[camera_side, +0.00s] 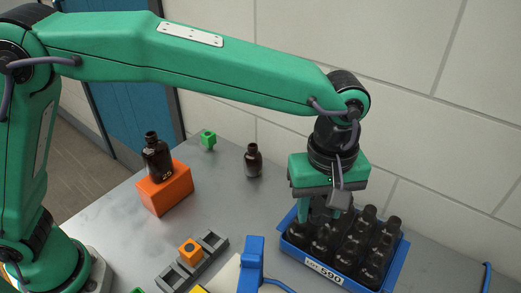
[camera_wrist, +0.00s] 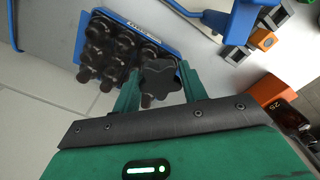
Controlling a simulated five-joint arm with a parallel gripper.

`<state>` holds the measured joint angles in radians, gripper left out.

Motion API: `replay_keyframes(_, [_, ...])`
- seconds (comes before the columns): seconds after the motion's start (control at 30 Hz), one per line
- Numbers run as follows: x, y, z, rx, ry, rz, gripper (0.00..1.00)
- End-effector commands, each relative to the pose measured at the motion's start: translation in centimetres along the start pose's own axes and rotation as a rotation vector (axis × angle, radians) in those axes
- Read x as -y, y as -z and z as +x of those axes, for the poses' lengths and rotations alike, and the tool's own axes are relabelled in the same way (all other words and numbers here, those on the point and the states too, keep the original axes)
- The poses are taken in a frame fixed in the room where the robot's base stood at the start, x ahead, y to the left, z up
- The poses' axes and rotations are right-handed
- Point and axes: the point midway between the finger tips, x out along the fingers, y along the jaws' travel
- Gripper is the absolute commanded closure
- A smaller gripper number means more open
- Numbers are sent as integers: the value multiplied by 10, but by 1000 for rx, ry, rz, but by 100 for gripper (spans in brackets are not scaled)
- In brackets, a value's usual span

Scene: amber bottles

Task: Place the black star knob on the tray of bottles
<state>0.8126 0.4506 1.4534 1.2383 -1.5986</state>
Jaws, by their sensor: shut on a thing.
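The black star knob (camera_wrist: 158,76) shows in the wrist view between the two green fingers of my gripper (camera_wrist: 160,88), which is shut on it. In the side view my gripper (camera_side: 320,208) points down over the back left part of the blue tray of bottles (camera_side: 290,249). The tray holds several dark bottles with black caps and has a white label reading "LOT 590". The tray also shows in the wrist view (camera_wrist: 168,48), beyond the knob.
A dark bottle (camera_side: 158,158) stands on an orange block (camera_side: 168,188) at the left. Another bottle (camera_side: 253,161) stands alone behind. A green block (camera_side: 208,139), a grey holder with an orange block (camera_side: 190,251) and a blue stand (camera_side: 251,264) are also on the table.

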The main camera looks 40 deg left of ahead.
Motion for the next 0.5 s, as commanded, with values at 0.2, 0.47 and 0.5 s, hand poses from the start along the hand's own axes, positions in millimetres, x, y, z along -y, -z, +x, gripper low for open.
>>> replay_keyframes(0.2, [-15,34,23,0,2,-3,80])
replay_keyframes(0.47, [-30,64,42,0,-1,-2,80])
replay_keyframes(0.5, [-31,67,44,0,-1,-1,80])
